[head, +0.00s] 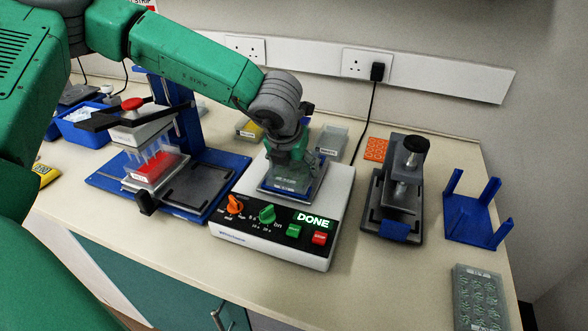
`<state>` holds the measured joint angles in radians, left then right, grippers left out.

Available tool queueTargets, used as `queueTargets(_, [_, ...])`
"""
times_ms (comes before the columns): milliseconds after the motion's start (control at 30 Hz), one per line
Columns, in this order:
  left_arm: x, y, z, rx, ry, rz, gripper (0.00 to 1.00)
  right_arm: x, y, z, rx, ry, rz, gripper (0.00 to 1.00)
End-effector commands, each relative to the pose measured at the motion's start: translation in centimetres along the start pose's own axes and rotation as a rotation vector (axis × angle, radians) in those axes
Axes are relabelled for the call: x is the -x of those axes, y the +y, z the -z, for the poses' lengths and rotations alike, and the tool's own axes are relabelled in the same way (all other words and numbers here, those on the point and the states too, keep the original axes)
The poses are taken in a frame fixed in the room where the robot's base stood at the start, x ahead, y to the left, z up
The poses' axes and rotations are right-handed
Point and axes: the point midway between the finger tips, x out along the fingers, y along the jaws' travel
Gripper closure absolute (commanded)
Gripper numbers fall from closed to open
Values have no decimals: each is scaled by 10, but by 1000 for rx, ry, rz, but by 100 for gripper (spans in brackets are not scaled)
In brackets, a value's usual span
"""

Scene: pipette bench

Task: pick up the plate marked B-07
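My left gripper (288,160) reaches down from above onto a machine (283,225) whose panel reads DONE. A plate (285,187) with a pale label on its front side sits on top of this machine, directly under and between the gripper's parts. The label is too small to read, so I cannot tell whether it says B-07. The fingertips are partly hidden against the plate, and I cannot tell whether they grip it. My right gripper is not in view.
A blue pipetting stand (212,165) with a red-filled plate (153,169) is on the left. A labelled clear box (330,144) stands behind the machine.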

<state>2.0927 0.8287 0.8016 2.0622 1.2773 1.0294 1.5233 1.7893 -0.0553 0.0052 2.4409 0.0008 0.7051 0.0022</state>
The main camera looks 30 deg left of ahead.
Motion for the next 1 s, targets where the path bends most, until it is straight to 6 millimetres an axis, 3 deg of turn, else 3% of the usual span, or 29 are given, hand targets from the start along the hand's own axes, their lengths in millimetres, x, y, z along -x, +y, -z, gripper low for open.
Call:
queueTargets(367, [0, 2, 0, 1, 1, -1, 56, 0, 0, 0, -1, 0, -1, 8])
queueTargets(433, [4, 2, -2, 1, -1, 0, 61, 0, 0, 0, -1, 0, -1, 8])
queueTargets(567, [23, 2, -11, 1, -4, 1, 78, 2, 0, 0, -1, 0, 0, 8])
queueTargets(800, [69, 0, -29, 1, -5, -1, 79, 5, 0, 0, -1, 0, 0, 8])
queueTargets(1000, [89, -1, -37, 0, -1, -4, 79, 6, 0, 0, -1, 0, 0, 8])
